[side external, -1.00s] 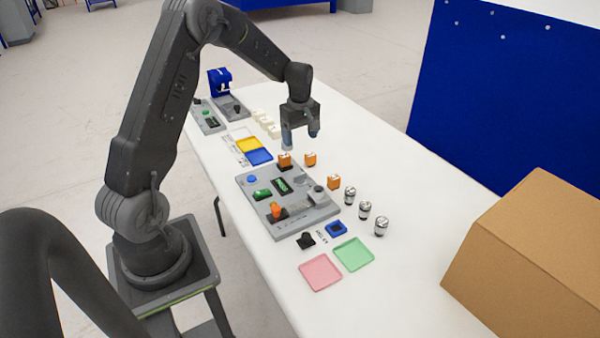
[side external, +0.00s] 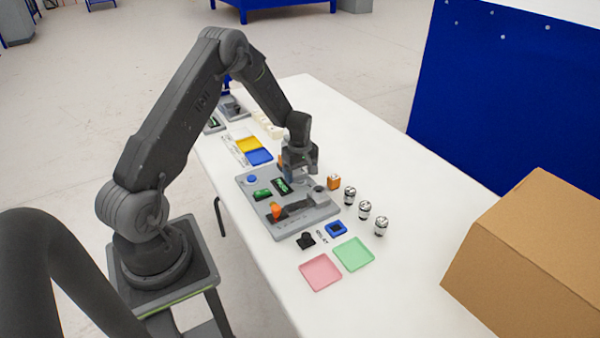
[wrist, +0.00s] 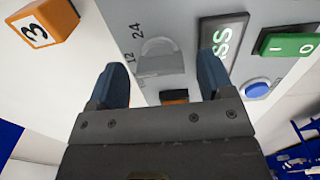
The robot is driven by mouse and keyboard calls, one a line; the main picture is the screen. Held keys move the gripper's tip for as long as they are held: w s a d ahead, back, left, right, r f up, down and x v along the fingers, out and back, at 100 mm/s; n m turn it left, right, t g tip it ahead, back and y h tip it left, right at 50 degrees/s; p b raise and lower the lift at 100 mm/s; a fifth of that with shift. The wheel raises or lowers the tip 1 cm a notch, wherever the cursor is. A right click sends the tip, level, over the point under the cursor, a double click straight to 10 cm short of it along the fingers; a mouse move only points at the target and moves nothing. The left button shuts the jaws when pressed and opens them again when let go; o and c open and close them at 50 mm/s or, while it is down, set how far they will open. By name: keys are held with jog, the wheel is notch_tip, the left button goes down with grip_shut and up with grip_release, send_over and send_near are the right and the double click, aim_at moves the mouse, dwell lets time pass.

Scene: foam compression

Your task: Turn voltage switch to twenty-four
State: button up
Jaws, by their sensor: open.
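The grey control panel (side external: 302,222) lies on the white table. It also fills the middle of the wrist view (wrist: 178,18). The voltage switch is a grey rounded knob (wrist: 160,48) on the panel, with the printed marks 12 and 24 to its left in the wrist view. Which mark it points at I cannot tell. My gripper (side external: 300,178) is low over the far right part of the panel and hides the knob in the side view. In the wrist view my gripper (wrist: 160,64) is open, its two blue fingers on either side of the knob. Contact is not clear.
A green rocker switch (wrist: 288,45), a dark display (wrist: 221,42) and a blue button (wrist: 257,89) are close by on the panel. An orange block (wrist: 42,22) marked 3 stands beside it. Several silver cylinders (side external: 365,210) and a green tray (side external: 353,254) are nearer the camera.

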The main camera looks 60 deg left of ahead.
jog(key=c, duration=0.9)
jog(key=m, duration=0.5)
jog(key=shift+m, duration=0.4)
jog(key=m, duration=0.6)
dwell(0.5)
jog(key=o, duration=0.9)
jog(key=shift+r, duration=0.1)
